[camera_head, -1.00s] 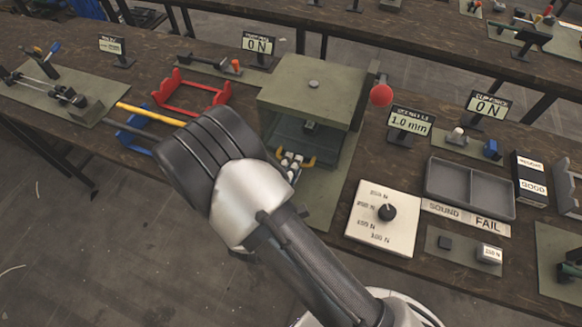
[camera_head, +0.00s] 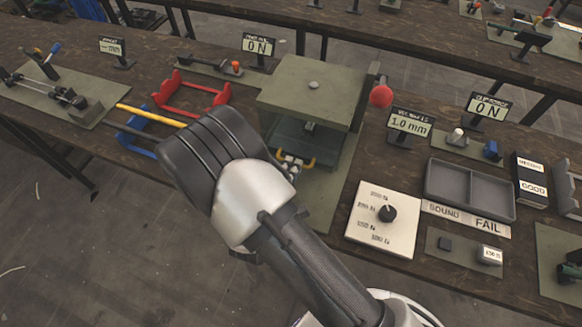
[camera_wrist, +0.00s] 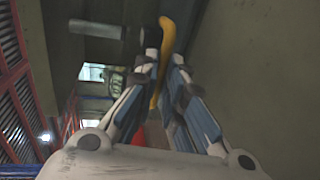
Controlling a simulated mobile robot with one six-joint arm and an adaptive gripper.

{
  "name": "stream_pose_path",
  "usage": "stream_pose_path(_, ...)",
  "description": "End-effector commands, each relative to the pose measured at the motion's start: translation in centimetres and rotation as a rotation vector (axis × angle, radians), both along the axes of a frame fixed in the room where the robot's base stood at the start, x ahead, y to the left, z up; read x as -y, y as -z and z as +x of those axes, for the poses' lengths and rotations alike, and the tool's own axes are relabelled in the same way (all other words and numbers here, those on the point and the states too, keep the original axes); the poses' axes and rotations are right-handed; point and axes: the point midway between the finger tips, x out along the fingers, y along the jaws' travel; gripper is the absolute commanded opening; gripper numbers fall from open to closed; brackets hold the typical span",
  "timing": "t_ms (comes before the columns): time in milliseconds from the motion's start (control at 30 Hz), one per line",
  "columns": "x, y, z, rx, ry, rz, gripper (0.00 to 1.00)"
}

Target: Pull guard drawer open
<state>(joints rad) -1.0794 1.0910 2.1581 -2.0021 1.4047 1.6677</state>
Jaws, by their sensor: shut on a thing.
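The press housing (camera_head: 312,90) is a grey-green box with an open front on the middle bench. The guard drawer (camera_head: 300,137) is a dark, partly see-through front low in that opening. Its yellow handle (camera_head: 308,160) faces my arm. My gripper (camera_head: 290,164) is at the handle, largely hidden behind my wrist in the head view. In the wrist view the yellow handle (camera_wrist: 166,40) runs between the tips of my gripper (camera_wrist: 164,62), which is shut on it. How far the drawer is out cannot be told clearly.
A red ball knob (camera_head: 381,95) stands at the housing's right. A white dial plate (camera_head: 365,235) and a grey two-part tray (camera_head: 470,187) lie further right. Left are a red frame (camera_head: 190,98) and a yellow bar (camera_head: 150,115). Open floor lies in front of the bench.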

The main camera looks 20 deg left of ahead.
Motion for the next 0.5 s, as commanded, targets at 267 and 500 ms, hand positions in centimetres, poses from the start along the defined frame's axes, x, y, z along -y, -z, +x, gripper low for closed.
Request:
stream_pose_path(267,0.0,0.0,0.0,0.0,0.0,0.0,0.0)
stream_pose_path(500,-0.5,0.2,-2.3,-0.002,-0.006,-0.001,0.0)
